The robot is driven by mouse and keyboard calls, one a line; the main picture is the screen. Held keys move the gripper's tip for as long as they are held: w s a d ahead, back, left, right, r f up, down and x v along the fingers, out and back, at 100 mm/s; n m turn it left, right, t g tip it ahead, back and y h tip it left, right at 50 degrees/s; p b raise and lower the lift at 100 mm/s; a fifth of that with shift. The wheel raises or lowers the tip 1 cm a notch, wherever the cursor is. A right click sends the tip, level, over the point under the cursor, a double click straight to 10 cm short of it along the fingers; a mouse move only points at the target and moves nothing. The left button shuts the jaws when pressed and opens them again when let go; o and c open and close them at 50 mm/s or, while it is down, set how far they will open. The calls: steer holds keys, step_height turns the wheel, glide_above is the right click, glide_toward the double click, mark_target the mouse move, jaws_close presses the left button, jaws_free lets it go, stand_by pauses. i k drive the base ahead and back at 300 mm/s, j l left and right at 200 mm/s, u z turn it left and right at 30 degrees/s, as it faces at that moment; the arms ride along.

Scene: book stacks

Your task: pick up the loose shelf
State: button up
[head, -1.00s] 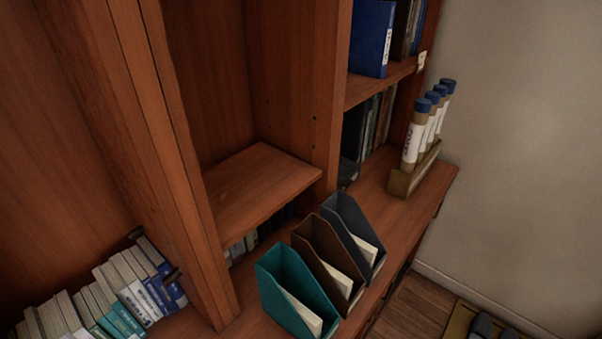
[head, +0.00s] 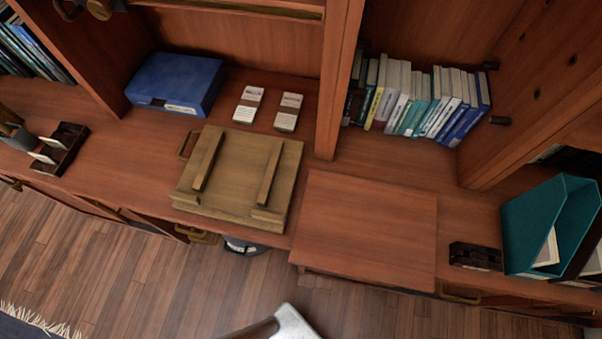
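A flat reddish-brown board (head: 366,230), which looks like the loose shelf, lies on the counter right of centre in the head view. It lies flat, with its near edge at or slightly past the counter's front edge. Its top is bare. My gripper's fingers do not show in the head view. A pale metal piece at the bottom edge may be part of my arm, but I cannot tell.
A wooden tray-like piece with two bars (head: 232,180) lies left of the board. A small dark holder (head: 475,257) and a teal file box (head: 548,225) stand to its right. A row of books (head: 425,98) stands behind. A blue box (head: 175,83) sits farther left.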

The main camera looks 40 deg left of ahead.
mark_target(357, 228)
steer(key=k+u, duration=0.15)
steer(key=u, duration=0.15)
steer(key=k+j+u, duration=0.1)
steer(key=u, duration=0.2)
steer(key=i+l+u, duration=0.25)
steer(key=l, duration=0.15)
steer(key=l+u, duration=0.2)
steer(key=l, duration=0.2)
steer(key=i+l+u, duration=0.25)
steer(key=l, duration=0.25)
steer(key=l+u, duration=0.25)
steer(key=l, duration=0.15)
steer(key=k, duration=0.65)
steer(key=k+j+u, duration=0.2)
steer(key=j, duration=0.2)
steer(key=j+u, duration=0.2)
steer(key=j, duration=0.2)
steer(key=k+j+u, duration=0.2)
steer(key=j, duration=0.25)
steer(key=i+l, duration=0.05)
steer(key=i, duration=0.05)
